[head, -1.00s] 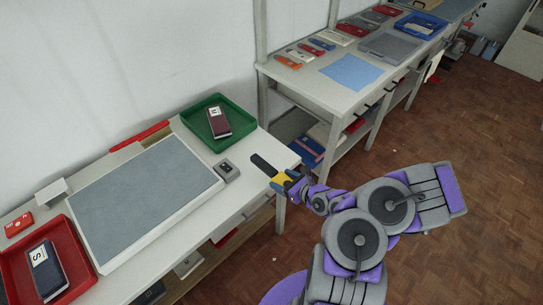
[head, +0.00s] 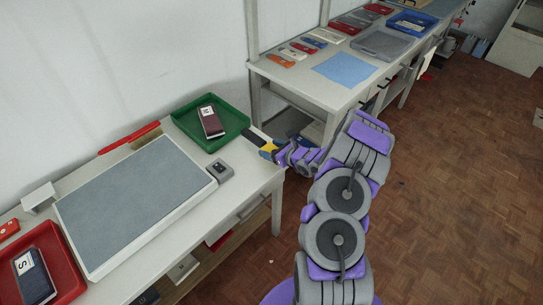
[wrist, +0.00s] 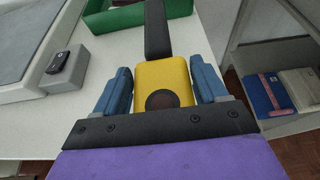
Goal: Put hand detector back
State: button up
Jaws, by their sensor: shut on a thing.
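The hand detector has a yellow body (wrist: 165,85) and a black paddle (wrist: 157,30), and it shows small in the head view (head: 267,147). My gripper (wrist: 165,88) is shut on the yellow body, with one blue finger on each side. In the head view my gripper (head: 277,152) is at the right end of the near table. The black paddle points away from me, towards the right side of the green tray (head: 238,123). I cannot tell how high the detector is above the table. No holder for it can be clearly made out.
A maroon packet (head: 211,121) lies in the green tray. A small grey box with a black top (head: 220,170) sits beside a large grey pad (head: 130,205). A red tray (head: 65,260) holds a dark packet (head: 34,275). A second table (head: 300,88) stands beyond.

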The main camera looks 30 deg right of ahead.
notch_tip(320, 180, down, 4)
jog(key=shift+r+b, duration=0.2)
jog(key=shift+b, duration=0.3)
jog(key=shift+r, duration=0.1)
jog(key=o, duration=1.2)
jog(key=shift+s, duration=0.1)
